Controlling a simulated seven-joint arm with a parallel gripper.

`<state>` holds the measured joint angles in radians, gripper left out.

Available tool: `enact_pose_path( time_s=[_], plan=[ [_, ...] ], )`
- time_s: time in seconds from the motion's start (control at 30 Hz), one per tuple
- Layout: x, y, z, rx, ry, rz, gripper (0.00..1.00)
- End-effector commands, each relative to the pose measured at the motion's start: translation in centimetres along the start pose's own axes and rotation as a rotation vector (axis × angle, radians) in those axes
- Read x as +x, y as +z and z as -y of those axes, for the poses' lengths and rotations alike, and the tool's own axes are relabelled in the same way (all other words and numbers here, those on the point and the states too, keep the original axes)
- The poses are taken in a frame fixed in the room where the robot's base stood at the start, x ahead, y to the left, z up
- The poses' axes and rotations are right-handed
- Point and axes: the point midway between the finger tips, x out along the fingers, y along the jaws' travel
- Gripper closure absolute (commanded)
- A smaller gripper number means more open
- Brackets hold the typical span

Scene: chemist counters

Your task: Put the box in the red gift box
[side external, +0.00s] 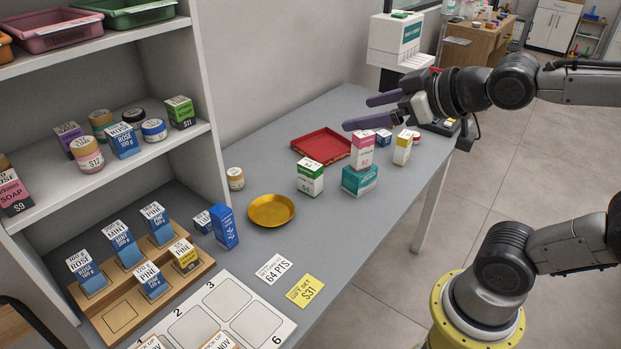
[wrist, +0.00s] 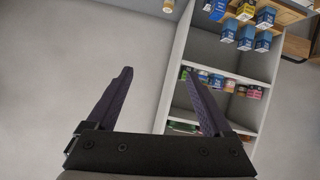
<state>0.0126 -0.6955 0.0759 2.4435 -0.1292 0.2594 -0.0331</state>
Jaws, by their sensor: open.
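The red gift box (side external: 322,144) looks like a shallow open red tray on the grey counter near the wall, and it appears empty. Several small boxes stand near it: a green-and-white box (side external: 310,178), a pink-and-white box (side external: 362,151) on top of a teal box (side external: 359,180), a yellow-and-white box (side external: 402,148) and a small blue-and-white box (side external: 383,137). I cannot tell which is the task's box. My gripper (side external: 359,112) is open and empty above the counter, beyond these boxes. In the wrist view its purple fingers (wrist: 157,70) are spread with nothing between them.
A gold dish (side external: 271,211) and a blue box (side external: 224,227) stand nearer the shelf (side external: 205,95). A wooden rack (side external: 195,266) holds several small boxes. A white dispenser (side external: 399,41) stands behind my gripper.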

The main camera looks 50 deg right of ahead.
Motion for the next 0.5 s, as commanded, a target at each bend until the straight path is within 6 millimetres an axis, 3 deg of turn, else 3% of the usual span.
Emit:
enact_pose_path(
  time_s=[0.1,0.27,0.4,0.5],
  plan=[
    [3.0,-3.3,-0.9,-0.061,0.028,-0.134,0.15],
    [7.1,-6.4,-1.7,-0.137,0.041,-0.294,0.15],
    [11.1,-7.2,-2.3,-0.189,0.027,-0.404,0.15],
    [14.0,-6.4,-2.7,-0.206,0.004,-0.47,0.15]
  ],
)
